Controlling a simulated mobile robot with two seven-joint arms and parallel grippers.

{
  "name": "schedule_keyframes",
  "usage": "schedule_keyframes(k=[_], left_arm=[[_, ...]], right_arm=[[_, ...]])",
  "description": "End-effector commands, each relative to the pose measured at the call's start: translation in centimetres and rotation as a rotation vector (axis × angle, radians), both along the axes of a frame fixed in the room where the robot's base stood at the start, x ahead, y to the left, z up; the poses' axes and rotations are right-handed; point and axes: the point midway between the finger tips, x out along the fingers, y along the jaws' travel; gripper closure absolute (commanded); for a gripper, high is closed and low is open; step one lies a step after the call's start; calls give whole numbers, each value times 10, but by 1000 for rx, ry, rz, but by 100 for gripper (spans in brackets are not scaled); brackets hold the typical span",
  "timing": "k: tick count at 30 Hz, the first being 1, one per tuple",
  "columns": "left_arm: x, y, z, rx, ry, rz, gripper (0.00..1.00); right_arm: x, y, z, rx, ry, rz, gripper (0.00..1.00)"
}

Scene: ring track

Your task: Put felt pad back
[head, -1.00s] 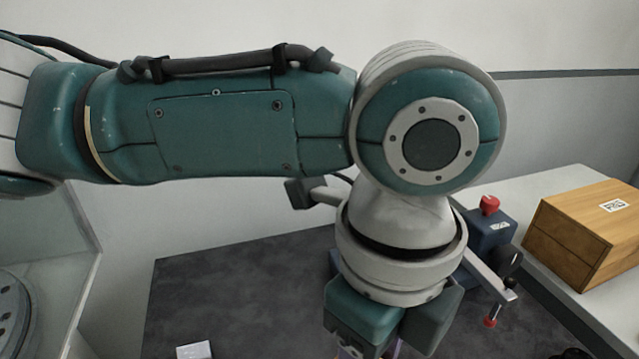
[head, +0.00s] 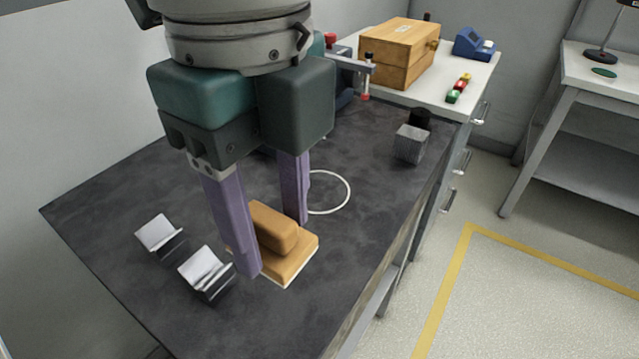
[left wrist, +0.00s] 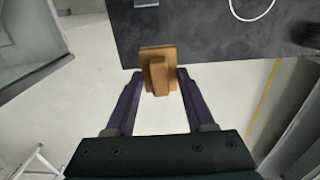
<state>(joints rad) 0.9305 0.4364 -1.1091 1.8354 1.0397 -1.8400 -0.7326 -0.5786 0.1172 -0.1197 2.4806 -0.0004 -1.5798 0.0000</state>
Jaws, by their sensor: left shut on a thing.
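The felt pad is a tan block with a raised grip on top and a thin pale layer beneath (head: 293,261). It also shows in the left wrist view (left wrist: 158,54), where it overlaps the table's edge. My left gripper (head: 272,245) points down with its purple fingers on either side of the grip, shut on it. In the left wrist view the fingertips (left wrist: 160,78) flank the grip. I cannot tell whether the pad's underside touches the dark table (head: 130,290). A thin white ring (head: 347,192) lies flat on the table behind the pad. My right gripper is not in view.
Two small metal V-blocks (head: 158,233) (head: 205,270) stand left of the pad. A grey textured cube (head: 410,144) and a black cylinder (head: 420,118) stand near the far right edge. A wooden box (head: 398,54) sits on the white bench behind. The table's middle right is clear.

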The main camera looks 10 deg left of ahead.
Motion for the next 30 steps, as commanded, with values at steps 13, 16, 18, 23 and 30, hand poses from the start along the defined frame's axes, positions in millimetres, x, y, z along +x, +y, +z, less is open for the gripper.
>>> schedule_keyframes(k=[13, 16, 18, 23, 30], left_arm=[[0, 0, -90, 1, 0, 0, 90], [-1, 1, -103, 2, 0, 0, 90], [0, 0, -116, 2, 2, 2, 90], [0, 0, -131, 1, -1, 0, 90], [0, 0, -131, 0, -2, 0, 90]], right_arm=[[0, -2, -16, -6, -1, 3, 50], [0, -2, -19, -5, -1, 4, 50], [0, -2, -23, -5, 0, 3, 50], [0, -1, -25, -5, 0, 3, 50], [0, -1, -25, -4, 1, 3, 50]])
